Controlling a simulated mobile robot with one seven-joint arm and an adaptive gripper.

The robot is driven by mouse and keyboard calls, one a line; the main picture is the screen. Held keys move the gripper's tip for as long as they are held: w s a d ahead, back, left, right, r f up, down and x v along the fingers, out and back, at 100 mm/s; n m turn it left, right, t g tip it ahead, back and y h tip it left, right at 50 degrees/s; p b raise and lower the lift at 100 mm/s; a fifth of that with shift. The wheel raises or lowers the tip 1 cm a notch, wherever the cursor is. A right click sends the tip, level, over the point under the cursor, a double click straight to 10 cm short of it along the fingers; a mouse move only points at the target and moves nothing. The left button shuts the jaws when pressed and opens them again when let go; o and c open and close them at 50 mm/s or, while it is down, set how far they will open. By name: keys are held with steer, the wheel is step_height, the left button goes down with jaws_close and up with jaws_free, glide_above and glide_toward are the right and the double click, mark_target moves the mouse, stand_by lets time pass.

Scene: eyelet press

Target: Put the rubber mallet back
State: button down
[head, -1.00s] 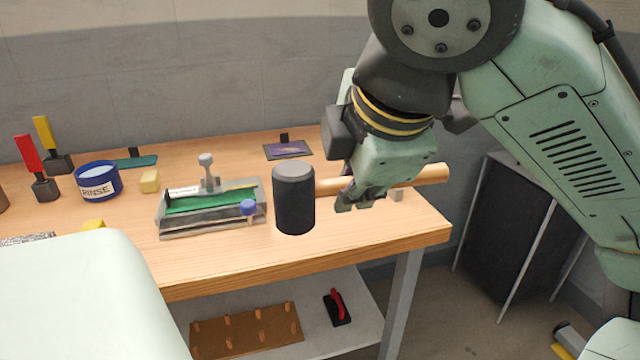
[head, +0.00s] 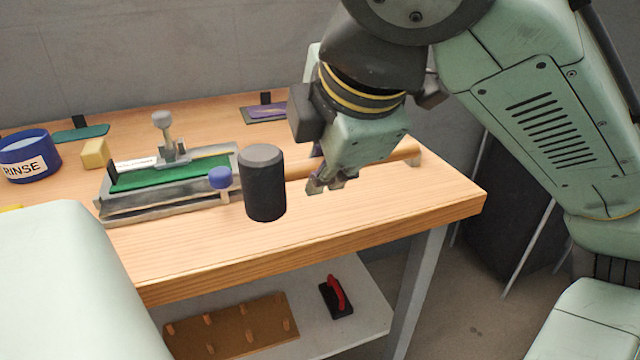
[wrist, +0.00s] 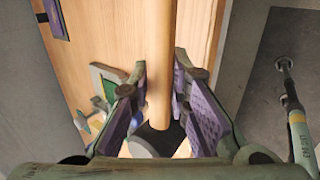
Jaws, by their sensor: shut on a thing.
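The rubber mallet has a black cylindrical head (head: 263,185) and a pale wooden handle (head: 298,167). In the head view it is over the right part of the workbench, head upright, handle running right and level. My gripper (head: 325,183) is shut on the handle. In the wrist view the handle (wrist: 160,60) runs between the purple finger pads, and the dark head (wrist: 158,140) shows partly below. I cannot tell whether the mallet touches the bench.
The eyelet press (head: 165,185) with a green bed and a blue-topped tool (head: 220,180) stands left of the mallet head. A purple mat (head: 262,112) lies behind. The bench (head: 400,215) is bare at front right. A pegged brown board (head: 230,325) and red-handled tool (head: 337,298) lie on the lower shelf.

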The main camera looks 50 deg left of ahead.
steer(key=w+a, duration=0.2)
steer(key=w, duration=0.2)
steer(key=w+a+f+p, duration=0.1)
steer(key=w+a, duration=0.1)
steer(key=w, duration=0.3)
steer(key=w+a+p, duration=0.1)
steer(key=w+a, duration=0.2)
steer(key=w, duration=0.2)
steer(key=shift+w+f, duration=0.2)
steer(key=shift+f, duration=1.9)
steer(key=shift+f, duration=0.2)
steer(key=c, duration=1.5)
jaws_free()
steer(key=shift+s+d+r, duration=0.1)
steer(key=shift+r, duration=0.4)
steer(key=v, duration=1.1)
steer(key=shift+d+r, duration=0.1)
steer(key=shift+d, duration=0.05)
